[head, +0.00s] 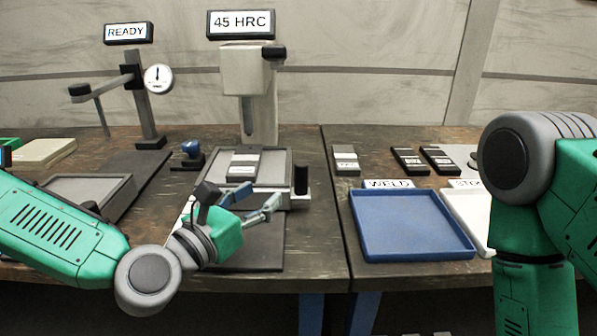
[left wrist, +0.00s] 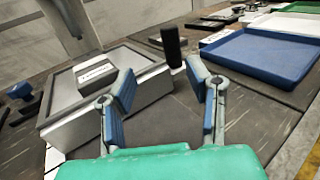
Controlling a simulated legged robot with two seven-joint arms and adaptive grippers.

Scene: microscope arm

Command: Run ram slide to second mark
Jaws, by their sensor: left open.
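The "45 HRC" machine (head: 248,85) stands at the back of the left bench, with a dark vertical slot in its light column. At its foot is a grey box-like bed (head: 272,180) holding a labelled grey block (head: 243,163); the bed (left wrist: 120,62) and block (left wrist: 95,73) also show in the left wrist view. A black upright handle (head: 301,180) stands at the bed's right side, and shows beyond my fingers in the left wrist view (left wrist: 172,46). My left gripper (head: 268,205) is open and empty, in front of the handle, apart from it. No ram marks are readable. My right gripper is out of view.
A "READY" gauge stand (head: 150,100), a grey tray (head: 90,195) and a blue-topped item (head: 190,152) are on the left. A blue "WELD" tray (head: 412,225), white tray (head: 470,215) and several dark blocks (head: 410,160) are on the right bench.

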